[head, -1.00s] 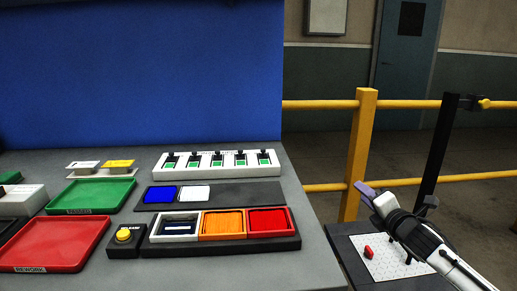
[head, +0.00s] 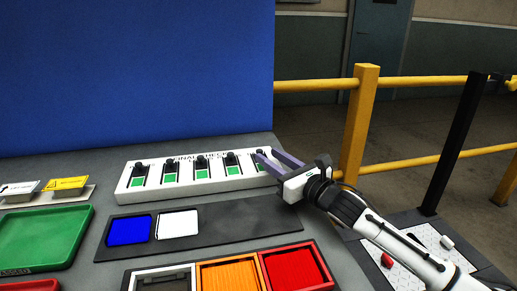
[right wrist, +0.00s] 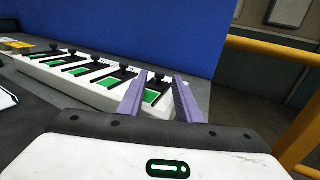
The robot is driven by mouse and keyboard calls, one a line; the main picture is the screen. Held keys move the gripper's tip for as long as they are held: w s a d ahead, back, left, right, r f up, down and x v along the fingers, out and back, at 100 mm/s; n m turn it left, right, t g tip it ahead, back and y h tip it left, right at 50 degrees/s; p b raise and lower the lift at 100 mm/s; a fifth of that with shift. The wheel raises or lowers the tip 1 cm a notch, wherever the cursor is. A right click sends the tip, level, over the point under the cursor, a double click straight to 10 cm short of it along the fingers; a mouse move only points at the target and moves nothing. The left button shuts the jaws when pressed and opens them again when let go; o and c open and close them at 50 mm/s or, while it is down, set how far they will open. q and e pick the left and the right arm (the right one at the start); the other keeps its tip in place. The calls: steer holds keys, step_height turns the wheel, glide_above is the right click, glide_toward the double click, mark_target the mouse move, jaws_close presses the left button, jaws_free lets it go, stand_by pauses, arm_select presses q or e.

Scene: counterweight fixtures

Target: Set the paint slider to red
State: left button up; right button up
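A white slider panel (head: 180,185) stands at the back of the bench, with several black-knobbed sliders in a row and green patches below the knobs. I cannot read which one is the paint slider. My right gripper (head: 268,158) is at the panel's right end, by the rightmost slider. In the right wrist view its two purple fingers (right wrist: 160,97) are open, and the rightmost knob (right wrist: 159,76) shows between and just beyond them. I cannot tell whether they touch it. All knobs sit near the far end of their slots. My left gripper is out of view.
A dark strip (head: 245,213) with blue (head: 129,230) and white (head: 178,224) squares lies in front of the panel. Orange (head: 229,276) and red (head: 296,270) bins are nearer. A blue wall (head: 130,70) rises behind; a yellow railing post (head: 358,125) stands right.

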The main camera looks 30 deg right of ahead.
mark_target(261, 151)
steer(key=w, duration=0.5)
steer(key=shift+w+a, duration=0.4)
steer(key=shift+c, duration=0.4)
jaws_close()
